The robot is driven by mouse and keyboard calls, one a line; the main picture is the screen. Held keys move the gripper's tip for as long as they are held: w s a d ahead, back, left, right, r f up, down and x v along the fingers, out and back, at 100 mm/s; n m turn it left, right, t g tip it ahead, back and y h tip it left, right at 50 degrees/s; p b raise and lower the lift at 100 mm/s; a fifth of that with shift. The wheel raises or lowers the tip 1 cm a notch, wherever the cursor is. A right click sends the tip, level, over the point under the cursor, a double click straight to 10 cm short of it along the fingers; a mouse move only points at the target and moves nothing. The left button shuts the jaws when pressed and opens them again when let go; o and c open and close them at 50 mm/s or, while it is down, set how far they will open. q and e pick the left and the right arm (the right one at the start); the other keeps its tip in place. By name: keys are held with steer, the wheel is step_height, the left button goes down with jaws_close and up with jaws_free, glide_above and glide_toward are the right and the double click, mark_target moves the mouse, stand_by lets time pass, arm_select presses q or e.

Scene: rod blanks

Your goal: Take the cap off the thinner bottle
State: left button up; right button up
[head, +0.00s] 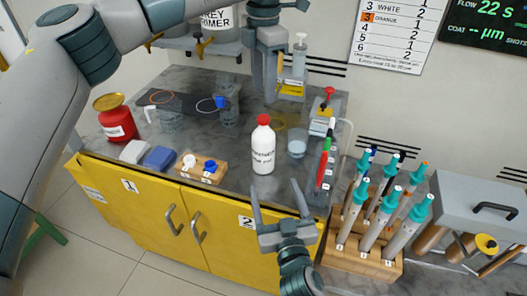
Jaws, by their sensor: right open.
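A white bottle (263,155) with a red cap (263,120) stands upright on the dark worktop, near its front edge. The cap is on it. Its black lettering is too small to read surely. My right gripper (280,198) is open and empty, its fingers pointing up in the picture, in front of and below the bottle, apart from it. My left gripper (265,98) points down at the back of the worktop, beside a pump bottle (299,62); I cannot tell whether its fingers are apart.
A red can (116,120) stands at left on the worktop (226,145). A wooden block (203,172) with a white and a blue cap-like piece lies left of the bottle. A clear cup (297,146) and a pen rack (325,165) are right of it. A rack of turquoise-topped tools (365,258) stands at right.

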mark_target(264, 152)
steer(key=w+a, duration=0.1)
steer(key=w, duration=0.4)
steer(key=w+a, duration=0.1)
steer(key=w, duration=0.4)
steer(key=w+a, duration=0.1)
steer(key=w, duration=0.4)
jaws_close()
arm_select(q)
steer(key=m, duration=1)
steer(key=shift+m, duration=0.4)
steer(key=m, duration=0.2)
steer(key=shift+m, duration=0.4)
steer(key=m, duration=1.3)
